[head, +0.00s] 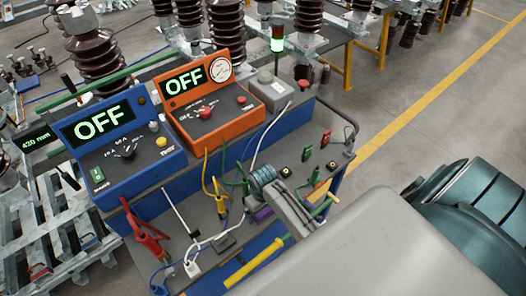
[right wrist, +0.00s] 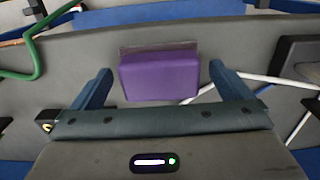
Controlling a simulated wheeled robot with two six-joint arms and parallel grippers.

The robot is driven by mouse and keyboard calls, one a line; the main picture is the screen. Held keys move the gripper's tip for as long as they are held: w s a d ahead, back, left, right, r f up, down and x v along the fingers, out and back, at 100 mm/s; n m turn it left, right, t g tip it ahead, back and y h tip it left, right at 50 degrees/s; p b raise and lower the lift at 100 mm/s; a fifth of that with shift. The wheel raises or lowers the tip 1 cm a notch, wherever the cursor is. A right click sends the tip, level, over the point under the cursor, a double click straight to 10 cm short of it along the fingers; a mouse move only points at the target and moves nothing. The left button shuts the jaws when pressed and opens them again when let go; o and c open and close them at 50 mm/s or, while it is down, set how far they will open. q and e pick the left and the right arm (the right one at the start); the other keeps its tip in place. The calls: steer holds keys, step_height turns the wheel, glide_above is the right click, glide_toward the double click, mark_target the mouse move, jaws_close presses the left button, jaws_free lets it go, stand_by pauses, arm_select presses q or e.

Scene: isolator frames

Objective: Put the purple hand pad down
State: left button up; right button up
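The purple hand pad (right wrist: 160,74) lies on the grey top of the cart in the right wrist view. It shows as a small purple patch in the head view (head: 262,214), partly hidden by my gripper. My right gripper (head: 266,190) is low over the cart top. In the right wrist view its two blue fingers (right wrist: 160,82) stand apart on either side of the pad, with a visible gap on each side. The gripper is open and does not grip the pad. My left gripper is not in view.
A blue box (head: 118,145) and an orange box (head: 205,105), both reading OFF, stand at the back of the cart. Cables, a red clamp (head: 148,241), a yellow-handled tool (head: 252,263) and red and green clips (head: 315,176) lie around the gripper.

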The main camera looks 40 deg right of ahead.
step_height(320, 180, up, 10)
steer(key=b, duration=0.3)
steer(key=shift+f, duration=0.15)
steer(key=shift+r+p, duration=0.35)
steer(key=shift+r, duration=0.95)
